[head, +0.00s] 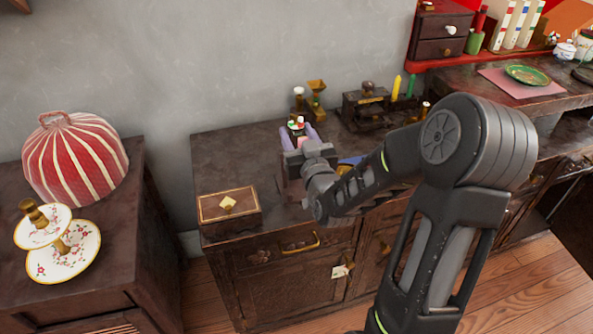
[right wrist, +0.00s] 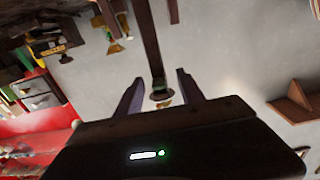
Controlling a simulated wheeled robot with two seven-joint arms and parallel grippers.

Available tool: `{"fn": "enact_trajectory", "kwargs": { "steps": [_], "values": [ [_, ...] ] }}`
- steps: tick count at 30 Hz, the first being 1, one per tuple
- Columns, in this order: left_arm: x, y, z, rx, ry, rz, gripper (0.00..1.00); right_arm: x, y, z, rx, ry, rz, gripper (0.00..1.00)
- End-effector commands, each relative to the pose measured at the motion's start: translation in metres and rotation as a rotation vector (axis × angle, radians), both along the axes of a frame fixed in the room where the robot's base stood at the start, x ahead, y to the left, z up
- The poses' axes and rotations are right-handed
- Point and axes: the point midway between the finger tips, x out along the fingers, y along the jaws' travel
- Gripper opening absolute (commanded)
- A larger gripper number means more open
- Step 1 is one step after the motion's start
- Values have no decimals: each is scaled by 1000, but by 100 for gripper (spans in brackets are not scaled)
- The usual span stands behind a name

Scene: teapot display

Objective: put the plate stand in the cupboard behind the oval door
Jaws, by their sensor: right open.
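A two-tier stand of white flowered plates with gold stems (head: 72,262) is at the left in the head view, on the left cabinet; I take it for the plate stand. My right gripper (head: 299,131) is far to its right, over the middle cabinet, fingers pointing to the wall. It is open, with a small item with coloured dots showing between or behind its fingers. In the right wrist view, the open fingers (right wrist: 159,80) have a dark post between or beyond them. No oval door can be made out. My left gripper is not in view.
A red-and-white striped dome (head: 75,165) stands behind the stand. A wooden box (head: 229,211) sits on the middle cabinet (head: 225,152), near its left front. A brass item (head: 316,98) and a dark machine (head: 366,105) stand near the wall. My right arm hides part of the cabinet front.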

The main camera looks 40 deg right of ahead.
Motion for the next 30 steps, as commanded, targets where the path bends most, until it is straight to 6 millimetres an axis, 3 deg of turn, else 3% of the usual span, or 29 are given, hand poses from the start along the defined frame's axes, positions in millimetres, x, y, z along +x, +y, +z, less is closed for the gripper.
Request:
{"fn": "enact_trajectory", "kwargs": {
  "steps": [7, 25, 30],
  "values": [
    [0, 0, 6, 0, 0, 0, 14, 29, -12, 0, 1, 0, 1, 45],
    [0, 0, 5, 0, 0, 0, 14, 31, -12, 0, 0, -1, 1, 45],
    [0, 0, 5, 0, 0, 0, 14, 30, -12, 0, 0, -1, 1, 33]
  ]
}}
